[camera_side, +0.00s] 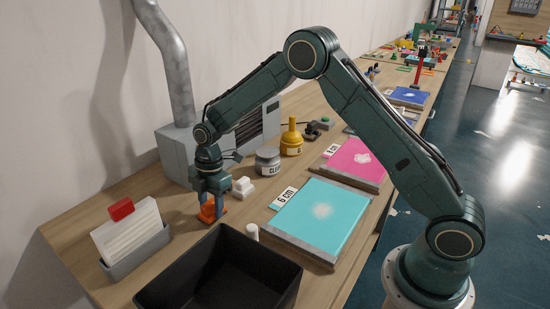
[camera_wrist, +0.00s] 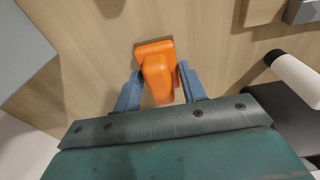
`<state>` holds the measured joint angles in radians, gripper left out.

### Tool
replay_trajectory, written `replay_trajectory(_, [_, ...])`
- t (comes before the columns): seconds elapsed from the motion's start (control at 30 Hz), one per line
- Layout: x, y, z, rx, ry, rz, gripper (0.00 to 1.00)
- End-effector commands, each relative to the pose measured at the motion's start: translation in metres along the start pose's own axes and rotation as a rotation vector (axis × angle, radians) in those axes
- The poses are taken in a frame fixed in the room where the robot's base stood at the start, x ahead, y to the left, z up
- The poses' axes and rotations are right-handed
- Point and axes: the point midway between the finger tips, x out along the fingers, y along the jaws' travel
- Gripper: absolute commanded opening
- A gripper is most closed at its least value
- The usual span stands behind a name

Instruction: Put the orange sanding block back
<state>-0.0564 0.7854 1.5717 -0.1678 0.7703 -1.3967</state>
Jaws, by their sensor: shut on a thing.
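The orange sanding block (camera_side: 208,212) is between the fingers of my gripper (camera_side: 211,205), low over the wooden bench. In the wrist view the orange sanding block (camera_wrist: 158,70) shows its wide base and a raised grip. The two blue fingers of my gripper (camera_wrist: 158,88) are on either side of it, shut on it. The block looks to be at or very near the bench surface; I cannot tell whether it touches. A white block-shaped piece (camera_side: 243,187) stands just right of my gripper.
A black bin (camera_side: 220,270) is in front. A grey holder (camera_side: 138,260) with white sheets and a red block (camera_side: 121,209) is at left. A cyan sheet (camera_side: 320,215) and pink sheet (camera_side: 354,158) lie to the right. A grey tin (camera_side: 267,162) and yellow bottle (camera_side: 291,140) stand behind.

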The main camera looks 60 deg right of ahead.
Motion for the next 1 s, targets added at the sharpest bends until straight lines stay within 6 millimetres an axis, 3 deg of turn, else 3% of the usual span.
replay_trajectory(0.5, [0.0073, 0.0001, 0.0008, 0.000, 0.000, 0.001, 0.17])
replay_trajectory(0.53, [0.0078, 0.0000, 0.0008, 0.000, 0.000, 0.001, 0.43])
replay_trajectory(0.63, [0.0075, 0.0000, 0.0008, 0.000, 0.000, 0.001, 0.63])
replay_trajectory(1.0, [0.0060, 0.0000, 0.0007, 0.000, 0.000, 0.001, 0.63])
